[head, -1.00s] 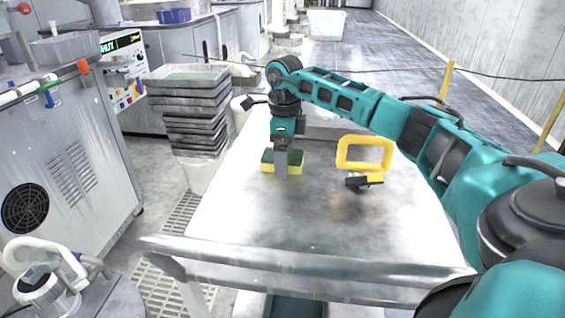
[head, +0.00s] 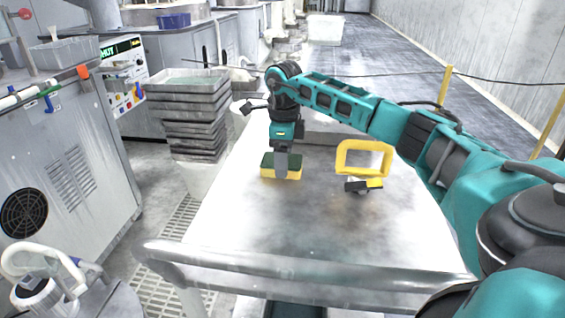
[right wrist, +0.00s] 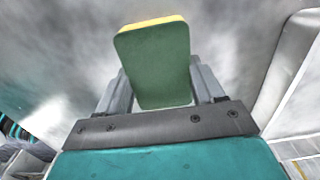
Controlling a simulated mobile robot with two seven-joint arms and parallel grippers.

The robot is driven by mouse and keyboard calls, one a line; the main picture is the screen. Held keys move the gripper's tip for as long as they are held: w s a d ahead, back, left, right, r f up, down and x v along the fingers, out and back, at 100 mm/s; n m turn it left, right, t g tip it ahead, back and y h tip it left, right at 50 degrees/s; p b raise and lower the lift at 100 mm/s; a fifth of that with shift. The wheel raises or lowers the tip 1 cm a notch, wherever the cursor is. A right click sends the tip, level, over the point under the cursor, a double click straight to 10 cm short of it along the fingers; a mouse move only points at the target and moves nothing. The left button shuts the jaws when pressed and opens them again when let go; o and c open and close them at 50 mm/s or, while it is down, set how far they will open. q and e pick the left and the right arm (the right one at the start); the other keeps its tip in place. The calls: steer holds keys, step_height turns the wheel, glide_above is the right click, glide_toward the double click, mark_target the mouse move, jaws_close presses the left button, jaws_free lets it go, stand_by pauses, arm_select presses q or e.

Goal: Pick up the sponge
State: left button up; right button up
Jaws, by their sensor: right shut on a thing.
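The sponge (head: 267,171) is a yellow block with a dark green scouring top. It is on the metal table (head: 245,215), left of the middle, or very close above it; I cannot tell which. My right gripper (head: 281,170) points down over the sponge with its fingers on either side of it. In the right wrist view the green face of the sponge (right wrist: 157,65) fills the space between the two grey fingers (right wrist: 155,88), which are shut on it. The near finger hides part of the sponge in the head view. My left gripper is not in view.
A yellow-handled tool (head: 363,160) with a black and yellow part stands on the table right of the sponge. A stack of grey trays (head: 188,120) stands left of the table. A metal rail (head: 300,272) runs along the near edge. The front of the tabletop is clear.

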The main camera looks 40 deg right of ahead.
steer(key=shift+r, duration=0.1)
step_height(320, 180, up, 20)
steer(key=p, duration=0.5)
steer(key=o, duration=0.5)
steer(key=shift+c, duration=0.2)
steer(key=c, duration=0.4)
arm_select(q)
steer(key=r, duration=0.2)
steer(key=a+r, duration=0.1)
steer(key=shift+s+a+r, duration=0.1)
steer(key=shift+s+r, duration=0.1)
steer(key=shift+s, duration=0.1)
